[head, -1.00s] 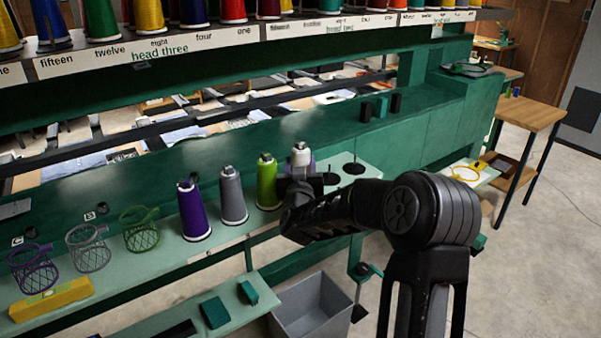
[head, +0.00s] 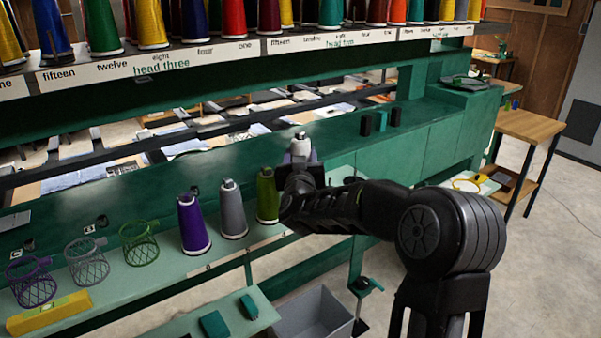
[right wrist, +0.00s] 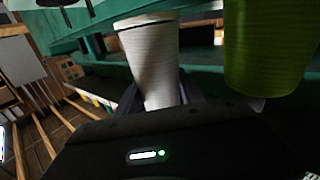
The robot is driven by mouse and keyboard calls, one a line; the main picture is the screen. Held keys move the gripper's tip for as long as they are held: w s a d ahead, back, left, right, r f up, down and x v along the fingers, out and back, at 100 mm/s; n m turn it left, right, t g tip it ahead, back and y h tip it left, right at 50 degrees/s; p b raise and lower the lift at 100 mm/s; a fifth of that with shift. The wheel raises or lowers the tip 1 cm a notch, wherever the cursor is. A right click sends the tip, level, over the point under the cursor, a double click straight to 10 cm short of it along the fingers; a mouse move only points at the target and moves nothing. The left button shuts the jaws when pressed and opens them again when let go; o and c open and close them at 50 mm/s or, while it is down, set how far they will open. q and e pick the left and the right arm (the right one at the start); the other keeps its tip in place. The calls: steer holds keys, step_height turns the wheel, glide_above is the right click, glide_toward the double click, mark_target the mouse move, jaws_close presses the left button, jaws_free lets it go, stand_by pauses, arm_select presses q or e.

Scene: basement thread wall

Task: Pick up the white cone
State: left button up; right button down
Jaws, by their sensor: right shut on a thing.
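The white cone (head: 300,145) is in my right gripper (head: 300,160), which is shut on it. In the head view only the cone's upper part shows above the gripper; the rest is hidden behind the gripper and arm. In the right wrist view the white cone (right wrist: 152,62) stands between the fingers (right wrist: 155,98), its wide rim toward the picture's top. My left gripper is not in view.
A green cone (head: 267,195), a grey cone (head: 233,212) and a purple cone (head: 193,225) stand in a row on the light green shelf (head: 160,270). Several wire baskets, including a green one (head: 140,245), sit left of them. A grey bin (head: 312,318) is below.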

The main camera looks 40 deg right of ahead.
mark_target(300, 148)
step_height(300, 148, up, 4)
steer(key=shift+f, duration=0.2)
stand_by(1.3)
